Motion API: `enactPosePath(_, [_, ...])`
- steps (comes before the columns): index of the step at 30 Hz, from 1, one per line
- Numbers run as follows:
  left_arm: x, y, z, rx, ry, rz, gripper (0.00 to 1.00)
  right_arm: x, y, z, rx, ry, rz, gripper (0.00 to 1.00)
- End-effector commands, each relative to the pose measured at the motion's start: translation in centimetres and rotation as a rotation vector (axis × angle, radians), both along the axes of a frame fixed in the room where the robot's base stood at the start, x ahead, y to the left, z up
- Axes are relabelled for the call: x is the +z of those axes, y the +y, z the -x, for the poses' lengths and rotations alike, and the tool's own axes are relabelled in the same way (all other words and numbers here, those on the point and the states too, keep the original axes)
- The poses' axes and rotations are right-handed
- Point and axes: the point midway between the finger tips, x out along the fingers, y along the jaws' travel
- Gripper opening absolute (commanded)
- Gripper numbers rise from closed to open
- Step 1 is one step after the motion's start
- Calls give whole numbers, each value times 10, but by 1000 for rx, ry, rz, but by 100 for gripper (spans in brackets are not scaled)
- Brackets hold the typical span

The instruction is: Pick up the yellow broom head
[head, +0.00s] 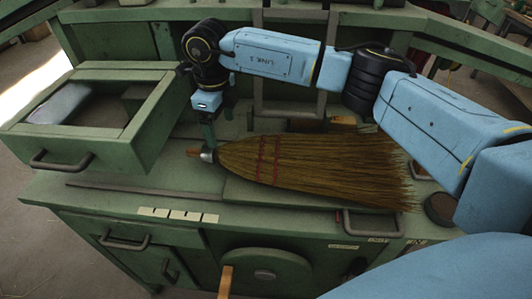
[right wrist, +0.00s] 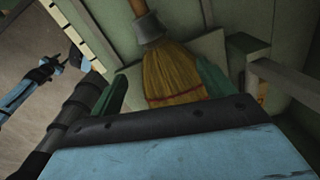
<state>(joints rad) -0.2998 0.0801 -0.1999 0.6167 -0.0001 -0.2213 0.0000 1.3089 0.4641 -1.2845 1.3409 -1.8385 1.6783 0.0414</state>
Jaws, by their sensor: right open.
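The yellow broom head (head: 310,165) lies flat on the green bench, its bristles fanning to the right. Its metal collar and short wooden stub (head: 195,152) point left. My right gripper (head: 208,138) points down just at the collar end. In the right wrist view its two green fingers stand apart, with the yellow bristles (right wrist: 175,75) showing between and beyond them and nothing clamped. Whether a finger touches the broom I cannot tell. My left gripper is not in the head view; a small blue and black arm end, likely my left, shows at the left of the right wrist view.
An open green drawer box (head: 120,145) with a handle stands at the left of the bench. A round dark disc (head: 441,208) lies right of the bristles. A wheel with a wooden handle (head: 225,283) is on the bench front. The bench strip before the broom is clear.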

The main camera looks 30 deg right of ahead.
Motion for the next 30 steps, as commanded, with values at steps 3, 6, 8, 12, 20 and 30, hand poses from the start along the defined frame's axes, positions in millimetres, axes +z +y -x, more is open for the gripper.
enactPosePath(3, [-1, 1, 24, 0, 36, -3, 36, -22, 1, 0, 0, 2, -1, 81])
enactPosePath(6, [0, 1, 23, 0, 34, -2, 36, -32, 1, 0, 1, 0, -3, 81])
enactPosePath(8, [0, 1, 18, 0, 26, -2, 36, -35, 1, 0, 2, -1, -2, 81])
enactPosePath(12, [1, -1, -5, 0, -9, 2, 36, -42, 2, -1, 2, 0, -1, 81])
enactPosePath(20, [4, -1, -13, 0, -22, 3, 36, -79, 4, -4, 1, 3, -3, 81])
enactPosePath(30, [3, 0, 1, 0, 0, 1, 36, -88, 4, -5, 2, -1, -4, 77])
